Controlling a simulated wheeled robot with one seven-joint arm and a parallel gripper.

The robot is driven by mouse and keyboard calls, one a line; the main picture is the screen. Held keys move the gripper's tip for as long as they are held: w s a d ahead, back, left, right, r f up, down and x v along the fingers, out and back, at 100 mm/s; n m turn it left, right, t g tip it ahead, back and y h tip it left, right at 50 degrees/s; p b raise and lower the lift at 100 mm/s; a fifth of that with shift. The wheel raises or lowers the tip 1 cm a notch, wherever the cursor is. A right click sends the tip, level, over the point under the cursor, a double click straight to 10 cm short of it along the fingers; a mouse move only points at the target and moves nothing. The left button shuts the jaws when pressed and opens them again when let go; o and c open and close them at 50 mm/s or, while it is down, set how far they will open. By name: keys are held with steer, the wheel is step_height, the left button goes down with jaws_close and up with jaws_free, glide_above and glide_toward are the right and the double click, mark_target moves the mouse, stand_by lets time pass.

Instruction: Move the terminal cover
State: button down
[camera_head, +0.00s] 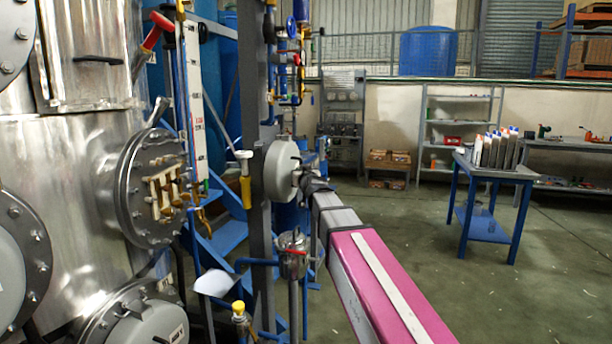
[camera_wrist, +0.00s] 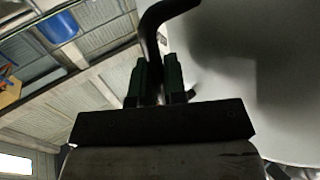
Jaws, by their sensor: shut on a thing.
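The terminal cover (camera_head: 280,165) is a round, light-grey disc seen in the middle of the head view, beside a dark grey upright post. In the wrist view its pale surface (camera_wrist: 285,75) fills the right side, close to my gripper. My gripper (camera_wrist: 157,82) has its two dark fingers closed on the cover's black curved handle (camera_wrist: 154,32). In the head view my gripper (camera_head: 301,178) meets the cover's right side, and the grip itself is small and partly hidden. I cannot tell whether the cover touches the equipment behind it.
A dark grey post (camera_head: 257,210) and pipes stand around the cover. A steel vessel (camera_head: 75,170) with bolted flanges fills the left. A small metal pot (camera_head: 293,254) stands below my gripper. A blue table (camera_head: 491,172) stands at the right, with open floor (camera_head: 560,290) around it.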

steer(key=shift+w+a+f, duration=0.35)
steer(key=shift+a+f, duration=0.1)
steer(key=shift+a, duration=0.55)
steer(key=shift+w+a+f, duration=0.4)
steer(key=shift+a, duration=0.65)
steer(key=shift+w+a+f, duration=0.35)
steer(key=shift+a+f, duration=0.1)
steer(key=shift+a, duration=0.55)
steer(key=c, duration=1.1)
jaws_free()
